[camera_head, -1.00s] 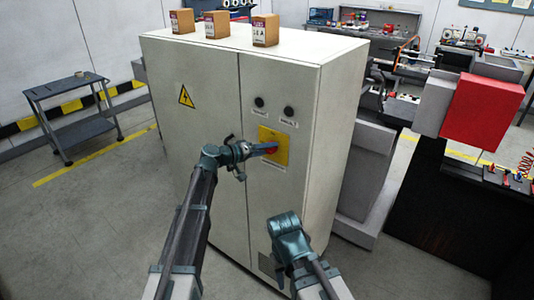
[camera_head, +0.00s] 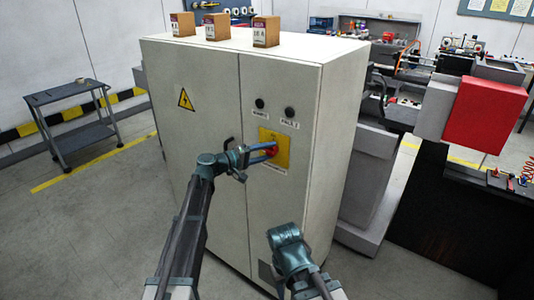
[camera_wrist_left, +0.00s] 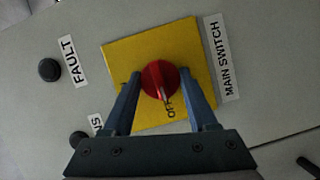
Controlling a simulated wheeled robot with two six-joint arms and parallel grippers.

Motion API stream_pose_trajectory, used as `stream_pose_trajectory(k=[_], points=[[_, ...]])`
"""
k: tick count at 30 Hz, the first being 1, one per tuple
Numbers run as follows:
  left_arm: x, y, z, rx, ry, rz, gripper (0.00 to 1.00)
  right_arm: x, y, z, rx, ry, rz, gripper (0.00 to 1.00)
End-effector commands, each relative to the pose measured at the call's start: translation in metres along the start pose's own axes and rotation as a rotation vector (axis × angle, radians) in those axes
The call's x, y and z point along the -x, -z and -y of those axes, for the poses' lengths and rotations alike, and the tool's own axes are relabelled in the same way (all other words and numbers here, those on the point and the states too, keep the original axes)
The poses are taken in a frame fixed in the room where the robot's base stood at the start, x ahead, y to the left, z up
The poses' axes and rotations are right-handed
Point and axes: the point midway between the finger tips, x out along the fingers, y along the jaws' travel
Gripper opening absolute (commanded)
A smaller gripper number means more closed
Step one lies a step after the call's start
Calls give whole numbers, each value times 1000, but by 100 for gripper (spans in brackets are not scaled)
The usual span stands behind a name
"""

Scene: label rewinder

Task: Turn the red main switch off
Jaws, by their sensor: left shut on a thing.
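The red main switch (camera_wrist_left: 160,80) is a round knob on a yellow plate (camera_wrist_left: 118,62). The plate is on the front of a pale cabinet (camera_head: 215,75). A "MAIN SWITCH" label (camera_wrist_left: 229,57) lies beside the plate. My left gripper (camera_wrist_left: 160,92) is shut on the knob, with one blue finger on each side. The knob's light ridge points toward the "OFF" lettering, partly covered by a finger. In the head view the left gripper (camera_head: 262,152) partly hides the switch. My right gripper (camera_head: 284,236) is low before the cabinet; its fingertips cannot be made out.
Two dark round buttons, one marked "FAULT" (camera_wrist_left: 49,70), sit above the plate. Several small boxes (camera_head: 217,26) stand on the cabinet top. A grey cart (camera_head: 75,125) is at left. A machine with a red block (camera_head: 485,115) is at right.

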Motion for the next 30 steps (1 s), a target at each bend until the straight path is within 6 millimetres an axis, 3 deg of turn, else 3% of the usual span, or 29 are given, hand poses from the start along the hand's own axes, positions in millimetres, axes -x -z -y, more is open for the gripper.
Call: stream_pose_trajectory(k=[9,10,14,24,30], points=[[1,-1,1,0,3,3,3,0,0,0,0,0,0,50],[1,-1,1,0,3,2,64,0,0,0,0,0,0,50],[0,-1,1,0,2,1,87,0,0,0,0,0,0,50],[3,0,0,0,0,-1,88,0,0,0,0,0,0,50],[32,-1,-1,0,1,-3,88,3,0,0,0,0,0,50]])
